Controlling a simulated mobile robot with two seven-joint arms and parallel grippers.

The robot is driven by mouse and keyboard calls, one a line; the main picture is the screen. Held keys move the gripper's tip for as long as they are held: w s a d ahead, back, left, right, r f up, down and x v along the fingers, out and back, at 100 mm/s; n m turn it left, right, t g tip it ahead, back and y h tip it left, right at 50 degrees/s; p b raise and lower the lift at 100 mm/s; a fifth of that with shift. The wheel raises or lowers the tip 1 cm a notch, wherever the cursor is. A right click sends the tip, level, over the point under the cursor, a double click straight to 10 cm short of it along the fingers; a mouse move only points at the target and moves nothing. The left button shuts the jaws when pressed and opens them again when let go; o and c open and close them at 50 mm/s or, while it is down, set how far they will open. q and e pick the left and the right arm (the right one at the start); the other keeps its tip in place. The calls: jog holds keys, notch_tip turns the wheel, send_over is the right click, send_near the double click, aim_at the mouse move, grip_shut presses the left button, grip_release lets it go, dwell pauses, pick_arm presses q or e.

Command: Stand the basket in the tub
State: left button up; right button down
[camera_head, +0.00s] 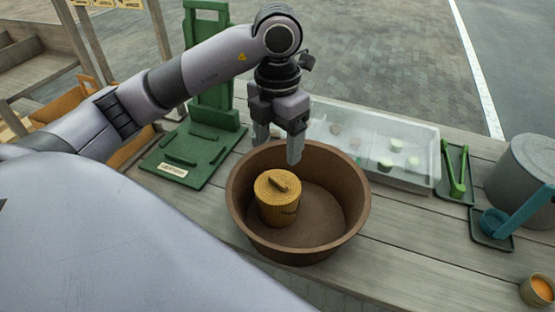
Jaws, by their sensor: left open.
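The tub (345,235) is a wide, round brown bowl on the wooden table. The basket (279,206) is a small yellow-brown round container with a lid and a bar handle. It stands upright inside the tub, left of the middle, apart from any gripper. My left gripper (278,150) is open and empty, pointing down over the tub's back rim, above and behind the basket. Its fingers hide part of that rim. My right gripper is not in view.
A green stand (195,150) is at the back left. A clear-walled tray (405,178) with several small items lies behind the tub. Green and teal tools (455,180) and a grey bucket (525,165) are at the right, an orange-filled cup (538,290) at front right.

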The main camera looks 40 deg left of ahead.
pick_arm(q)
jog(key=shift+r, duration=1.4)
